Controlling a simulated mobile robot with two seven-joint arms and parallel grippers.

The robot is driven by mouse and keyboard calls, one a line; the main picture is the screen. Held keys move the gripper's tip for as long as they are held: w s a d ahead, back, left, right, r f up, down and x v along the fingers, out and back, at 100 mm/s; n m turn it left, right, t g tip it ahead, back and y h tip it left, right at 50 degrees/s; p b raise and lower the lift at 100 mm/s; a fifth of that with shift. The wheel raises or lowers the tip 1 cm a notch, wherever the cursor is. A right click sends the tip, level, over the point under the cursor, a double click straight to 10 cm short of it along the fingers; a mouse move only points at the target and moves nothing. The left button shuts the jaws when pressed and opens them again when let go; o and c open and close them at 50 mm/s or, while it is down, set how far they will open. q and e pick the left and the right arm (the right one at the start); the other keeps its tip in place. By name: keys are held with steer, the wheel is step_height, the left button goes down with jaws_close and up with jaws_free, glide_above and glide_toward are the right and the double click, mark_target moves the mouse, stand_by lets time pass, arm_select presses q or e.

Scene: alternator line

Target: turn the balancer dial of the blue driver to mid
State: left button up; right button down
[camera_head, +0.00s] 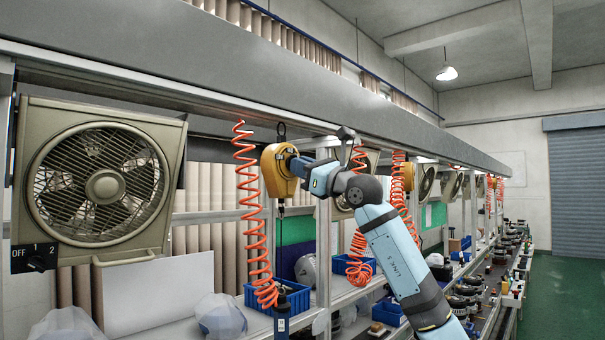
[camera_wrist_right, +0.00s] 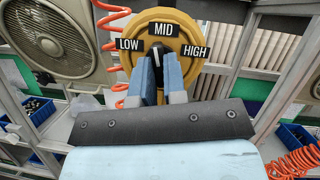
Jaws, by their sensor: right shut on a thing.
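The yellow balancer (camera_head: 272,172) hangs under the overhead rail in the head view. A cable runs down from it to the dark blue driver (camera_head: 282,316). In the right wrist view, the balancer's round yellow face (camera_wrist_right: 187,68) carries the labels LOW, MID and HIGH from left to right. The black dial knob (camera_wrist_right: 156,50) is at its centre, and its white mark looks about upright, toward MID. My right gripper (camera_wrist_right: 158,72) is shut on the knob, with one blue finger on each side; the fingers hide the knob's lower part. My left gripper is not in view.
A square fan (camera_head: 98,185) with an OFF-1-2 switch is at the left. An orange coiled hose (camera_head: 252,210) hangs close to the balancer's left side. Blue bins (camera_head: 292,298) stand on the bench below. The long overhead rail passes just above my right arm.

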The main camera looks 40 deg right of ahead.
steer(key=shift+a+m+h+b, duration=0.1)
steer(key=shift+m+h+b, duration=0.6)
steer(key=shift+m, duration=1.2)
steer(key=shift+m+t+h, duration=0.3)
steer(key=shift+h, duration=0.1)
steer(key=c, duration=1.2)
jaws_free()
steer(key=b+v, duration=0.4)
steer(key=v, duration=0.9)
steer(key=shift+s, duration=0.4)
